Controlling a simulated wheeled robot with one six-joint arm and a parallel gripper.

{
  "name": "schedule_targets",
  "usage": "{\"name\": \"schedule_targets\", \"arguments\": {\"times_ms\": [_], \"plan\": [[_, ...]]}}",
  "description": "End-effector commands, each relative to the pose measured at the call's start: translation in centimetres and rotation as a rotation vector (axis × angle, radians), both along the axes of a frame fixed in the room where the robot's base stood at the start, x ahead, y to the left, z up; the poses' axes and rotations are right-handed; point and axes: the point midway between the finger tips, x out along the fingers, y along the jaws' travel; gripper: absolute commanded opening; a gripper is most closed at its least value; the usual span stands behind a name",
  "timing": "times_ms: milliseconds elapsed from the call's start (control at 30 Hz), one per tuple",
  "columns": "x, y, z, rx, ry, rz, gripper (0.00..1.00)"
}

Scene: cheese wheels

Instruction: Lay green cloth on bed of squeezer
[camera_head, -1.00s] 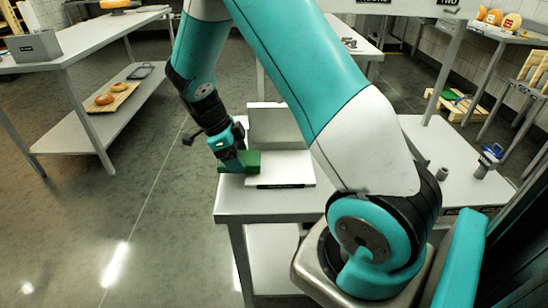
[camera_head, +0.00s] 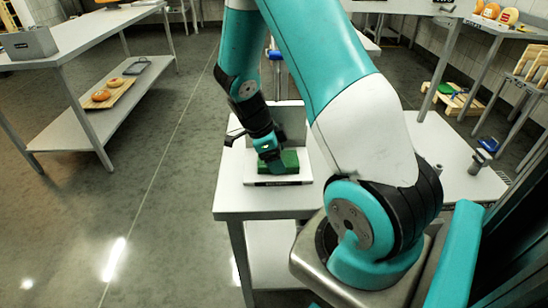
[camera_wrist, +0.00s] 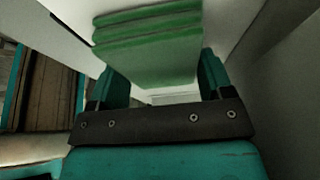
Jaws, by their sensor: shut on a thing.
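The folded green cloth (camera_head: 288,161) is in my gripper (camera_head: 272,161), over the white bed of the squeezer (camera_head: 252,170). In the wrist view, the cloth (camera_wrist: 150,48) shows as a stack of green layers between the two teal fingers of the gripper (camera_wrist: 165,82). The fingers are shut on its near end.
The squeezer stands on a small white table (camera_head: 235,203). A long table with a lower shelf (camera_head: 62,136) is at the left, with two round orange cheeses on a board (camera_head: 107,95). Another low table (camera_head: 455,172) is at the right. Open floor lies at the left.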

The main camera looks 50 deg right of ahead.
Motion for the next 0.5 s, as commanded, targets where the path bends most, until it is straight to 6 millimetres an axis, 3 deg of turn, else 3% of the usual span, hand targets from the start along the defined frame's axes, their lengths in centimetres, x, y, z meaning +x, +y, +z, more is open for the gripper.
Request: {"name": "schedule_targets", "arguments": {"times_ms": [133,167,200,500], "plan": [[0.01,0.02,-0.43,0.0,0.0,0.0,0.47],[0.03,0.02,-0.28,0.0,0.0,0.0,0.8],[0.03,0.04,-0.25,0.0,0.0,0.0,0.84],[0.05,0.06,0.1,0.0,0.0,0.001,0.84]]}}
